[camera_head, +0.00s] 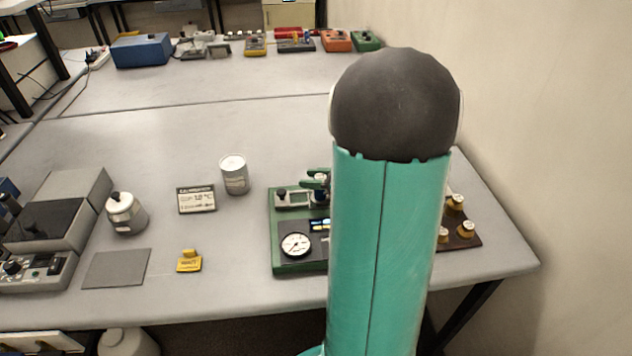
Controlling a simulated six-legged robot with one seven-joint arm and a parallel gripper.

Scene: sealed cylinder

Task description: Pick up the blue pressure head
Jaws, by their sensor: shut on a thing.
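A green apparatus (283,235) with a round white dial gauge (296,244) and a small lit display stands on the grey table. My upright teal arm hides its right part. At its back, the small dark blue pressure head (320,189) shows just left of my arm, above a pale metal part. The green tip of my gripper (316,179) shows at this blue head, shut on it. Most of the gripper is hidden behind my arm. I cannot tell whether the head is clear of the apparatus.
A grey-white can (234,174), a small display box (197,199), a yellow block (189,261) and a metal pot (126,213) stand to the left. A dark board (462,235) with brass knobs lies right of my arm. The wall is close on the right.

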